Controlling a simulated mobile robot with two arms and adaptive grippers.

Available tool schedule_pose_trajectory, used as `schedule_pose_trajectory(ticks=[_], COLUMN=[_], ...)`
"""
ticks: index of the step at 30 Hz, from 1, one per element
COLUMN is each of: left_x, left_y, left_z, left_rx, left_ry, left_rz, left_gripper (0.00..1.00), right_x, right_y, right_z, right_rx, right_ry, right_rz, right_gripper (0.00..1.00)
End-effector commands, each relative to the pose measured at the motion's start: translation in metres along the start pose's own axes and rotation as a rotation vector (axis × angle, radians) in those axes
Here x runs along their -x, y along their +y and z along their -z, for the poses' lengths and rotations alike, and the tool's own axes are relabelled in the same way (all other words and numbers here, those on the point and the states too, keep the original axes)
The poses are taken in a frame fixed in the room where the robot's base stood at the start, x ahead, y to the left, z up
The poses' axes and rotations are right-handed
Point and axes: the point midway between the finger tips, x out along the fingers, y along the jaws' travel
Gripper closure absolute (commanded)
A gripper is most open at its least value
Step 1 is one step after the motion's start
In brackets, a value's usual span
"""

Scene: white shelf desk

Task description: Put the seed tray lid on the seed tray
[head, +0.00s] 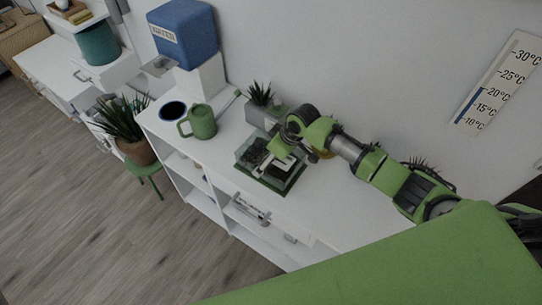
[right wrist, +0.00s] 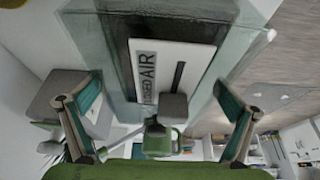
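The seed tray (head: 263,181) is a low green-rimmed tray with dark contents on the white desk. The seed tray lid (head: 285,171) is a clear box with a white top panel. It is at the tray, and I cannot tell whether it is fully seated. A dark grey knob (right wrist: 173,106) shows between my fingers. My right gripper (head: 281,156) is just above the lid, its teal-padded fingers apart on either side of the knob. My left gripper is out of view.
A potted plant (head: 259,104) stands close behind the tray.

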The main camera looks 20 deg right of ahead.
Motion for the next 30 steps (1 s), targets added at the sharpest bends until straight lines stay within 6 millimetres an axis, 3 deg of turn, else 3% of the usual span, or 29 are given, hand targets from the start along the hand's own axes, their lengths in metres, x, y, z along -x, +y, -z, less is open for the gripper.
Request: schedule_pose_trajectory(ticks=[8, 21, 30], left_x=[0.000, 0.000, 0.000], left_y=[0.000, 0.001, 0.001], left_z=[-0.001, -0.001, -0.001], left_rx=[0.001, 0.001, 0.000], left_ry=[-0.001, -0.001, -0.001], left_rz=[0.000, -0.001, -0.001], left_gripper=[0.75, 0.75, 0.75], right_x=[0.009, 0.095, 0.120], right_y=[0.000, 0.001, 0.000], right_z=[0.000, 0.000, 0.000], right_rx=[0.000, 0.001, 0.000], right_ry=[0.000, 0.001, 0.000], right_rz=[0.000, -0.002, 0.000], right_gripper=[0.00, 0.00, 0.00])
